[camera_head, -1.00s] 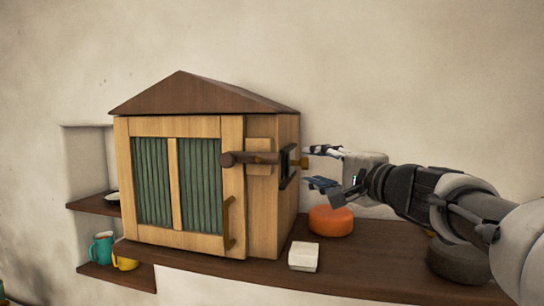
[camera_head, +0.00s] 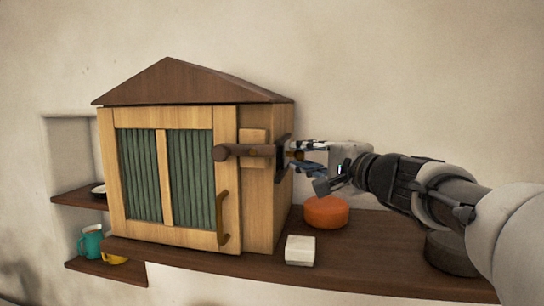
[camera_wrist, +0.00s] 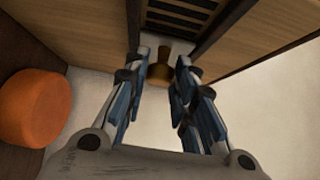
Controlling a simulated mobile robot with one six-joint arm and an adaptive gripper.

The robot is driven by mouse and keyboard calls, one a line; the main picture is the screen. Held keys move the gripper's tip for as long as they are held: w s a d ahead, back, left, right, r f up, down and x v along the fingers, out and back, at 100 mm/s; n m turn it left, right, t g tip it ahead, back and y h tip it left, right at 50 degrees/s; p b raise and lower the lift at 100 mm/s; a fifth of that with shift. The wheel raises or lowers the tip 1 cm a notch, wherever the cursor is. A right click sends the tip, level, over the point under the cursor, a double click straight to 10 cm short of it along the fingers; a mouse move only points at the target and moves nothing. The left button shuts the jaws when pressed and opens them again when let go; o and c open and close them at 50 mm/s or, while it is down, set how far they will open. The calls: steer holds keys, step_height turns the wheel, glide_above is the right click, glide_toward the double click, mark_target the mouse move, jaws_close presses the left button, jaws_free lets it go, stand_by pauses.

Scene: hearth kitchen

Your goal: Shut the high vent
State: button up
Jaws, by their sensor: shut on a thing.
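The wooden cabinet (camera_head: 262,205) has a dark vent (camera_head: 282,160) high on its right side. In the wrist view the vent (camera_wrist: 180,14) is a dark framed panel with several slots, partly cut off by the top edge. I cannot tell how far the slots are open. A small brass-brown knob (camera_wrist: 160,72) sticks out from the vent, between my fingertips. My gripper (camera_head: 298,156) is at the vent's side in the head view, shut on the knob. In the wrist view the fingers (camera_wrist: 160,68) stand on both sides of it.
An orange round block (camera_head: 326,211) and a white box (camera_head: 300,250) stand on the brown shelf (camera_head: 220,262) below my gripper. A dark round object (camera_head: 450,254) is under my arm. The cabinet's front door (camera_head: 165,232) has a handle (camera_head: 222,218) and a wooden latch bar (camera_head: 240,151).

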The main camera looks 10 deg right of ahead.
jaws_close()
steer(key=s+a+b, duration=0.2)
steer(key=s+b, duration=0.2)
steer(key=s, duration=0.1)
steer(key=shift+s, duration=0.4)
steer(key=shift+o, duration=1.1)
jaws_free()
steer(key=shift+f, duration=0.1)
steer(key=shift+o, duration=1.3)
steer(key=shift+s, duration=0.2)
steer(key=shift+o, duration=1)
steer(key=shift+w, duration=0.1)
